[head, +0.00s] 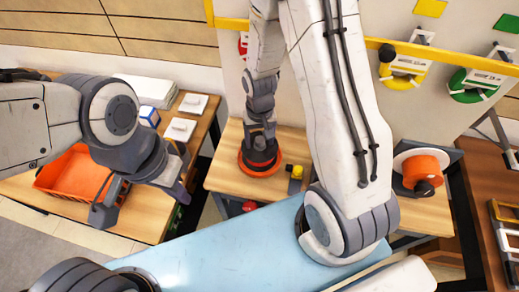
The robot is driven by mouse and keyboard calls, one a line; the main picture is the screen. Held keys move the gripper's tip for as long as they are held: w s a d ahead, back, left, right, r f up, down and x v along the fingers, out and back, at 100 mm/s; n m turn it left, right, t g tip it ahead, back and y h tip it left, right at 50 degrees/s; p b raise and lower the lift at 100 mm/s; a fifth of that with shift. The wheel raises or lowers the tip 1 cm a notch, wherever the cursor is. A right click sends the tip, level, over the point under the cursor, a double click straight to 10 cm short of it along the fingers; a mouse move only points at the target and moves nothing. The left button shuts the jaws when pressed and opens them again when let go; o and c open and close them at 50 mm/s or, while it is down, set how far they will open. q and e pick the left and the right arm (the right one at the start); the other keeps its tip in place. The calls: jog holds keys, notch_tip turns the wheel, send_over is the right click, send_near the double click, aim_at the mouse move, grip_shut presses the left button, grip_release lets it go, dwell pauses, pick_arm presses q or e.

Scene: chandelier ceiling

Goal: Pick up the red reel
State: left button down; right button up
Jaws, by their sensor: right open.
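A red-orange round reel (259,172) lies flat on the small wooden bench in the middle of the head view. My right gripper (261,150) points down over its centre; the reel's rim shows all around below it. The fingertips are dark and partly hidden, and I cannot tell whether they touch the reel. My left gripper (143,192) hangs at the left with its fingers apart and nothing between them. Another red piece (243,45) on the back panel is mostly hidden behind my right arm.
Yellow (402,83) and green (468,94) reels hang on the panel. An orange drum (424,168) stands at right. A small yellow-and-black item (295,178) sits close beside the red-orange reel. An orange crate (70,176) and white boxes stand on the left table.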

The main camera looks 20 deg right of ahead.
jog(key=shift+c, duration=0.4)
grip_shut()
dwell(0.9)
